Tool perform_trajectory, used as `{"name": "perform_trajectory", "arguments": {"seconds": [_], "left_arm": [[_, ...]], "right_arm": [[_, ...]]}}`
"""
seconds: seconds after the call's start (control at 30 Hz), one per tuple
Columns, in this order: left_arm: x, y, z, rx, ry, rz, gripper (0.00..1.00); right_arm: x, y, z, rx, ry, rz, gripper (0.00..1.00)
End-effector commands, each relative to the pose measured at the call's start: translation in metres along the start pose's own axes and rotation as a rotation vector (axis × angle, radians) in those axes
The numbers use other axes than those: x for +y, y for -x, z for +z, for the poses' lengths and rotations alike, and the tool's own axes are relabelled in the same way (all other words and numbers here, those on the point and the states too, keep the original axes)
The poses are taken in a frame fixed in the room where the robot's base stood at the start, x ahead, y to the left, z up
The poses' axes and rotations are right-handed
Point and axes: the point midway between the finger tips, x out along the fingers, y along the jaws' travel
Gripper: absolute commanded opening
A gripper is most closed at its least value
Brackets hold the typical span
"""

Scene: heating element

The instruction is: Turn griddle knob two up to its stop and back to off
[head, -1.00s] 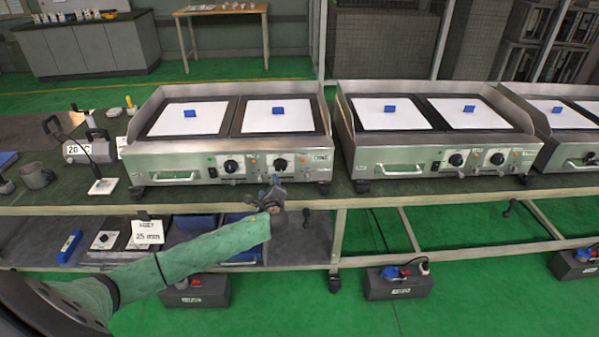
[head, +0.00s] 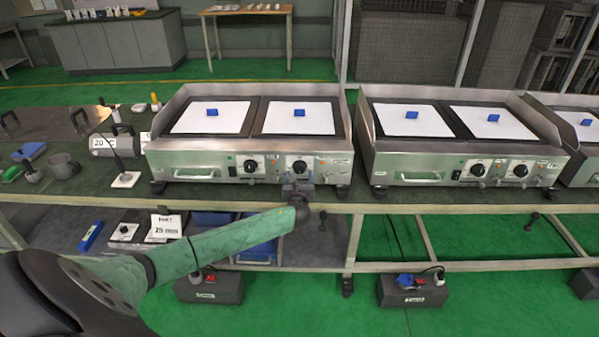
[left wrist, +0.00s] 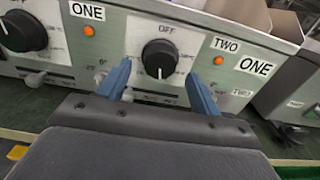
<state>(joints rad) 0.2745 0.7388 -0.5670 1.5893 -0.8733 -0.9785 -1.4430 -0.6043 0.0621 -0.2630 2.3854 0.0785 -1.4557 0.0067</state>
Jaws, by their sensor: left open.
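The griddle (head: 215,153) nearest my left arm stands on the bench, with two black knobs on its front panel. Knob two (head: 299,167) is the right one; in the left wrist view knob two (left wrist: 159,59) shows between labels ONE and TWO, with OFF printed above it and its white mark pointing down. My left gripper (head: 297,186) is in front of and just below this knob. In the left wrist view its blue fingers (left wrist: 158,86) are open, one on each side of the knob, apart from it. Knob one (left wrist: 22,31) is at the left. My right gripper is not in view.
An orange lamp (left wrist: 219,60) is right of the knob, and another (left wrist: 89,31) is left of it. A second griddle (head: 465,157) stands to the right. The bench's front edge (head: 420,208) runs below the gripper.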

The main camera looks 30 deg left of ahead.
Motion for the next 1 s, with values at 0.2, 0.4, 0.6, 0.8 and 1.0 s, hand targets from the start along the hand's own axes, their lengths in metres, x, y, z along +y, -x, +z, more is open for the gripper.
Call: {"name": "perform_trajectory", "arguments": {"seconds": [0.2,0.4,0.6,0.8,1.0], "left_arm": [[0.0,-0.024,0.0,0.0,0.0,0.001,0.64],[0.0,-0.031,0.0,0.001,0.0,0.0,0.64],[0.0,-0.031,-0.001,0.001,0.001,0.0,0.64],[0.0,-0.031,-0.001,0.001,0.001,0.0,0.25],[0.0,-0.031,-0.001,0.001,0.006,0.0,0.19]], "right_arm": [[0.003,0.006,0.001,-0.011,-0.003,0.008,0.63],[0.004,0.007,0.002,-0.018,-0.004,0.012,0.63],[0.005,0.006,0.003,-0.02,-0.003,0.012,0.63],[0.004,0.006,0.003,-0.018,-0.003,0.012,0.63],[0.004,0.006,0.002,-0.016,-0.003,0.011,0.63]]}}
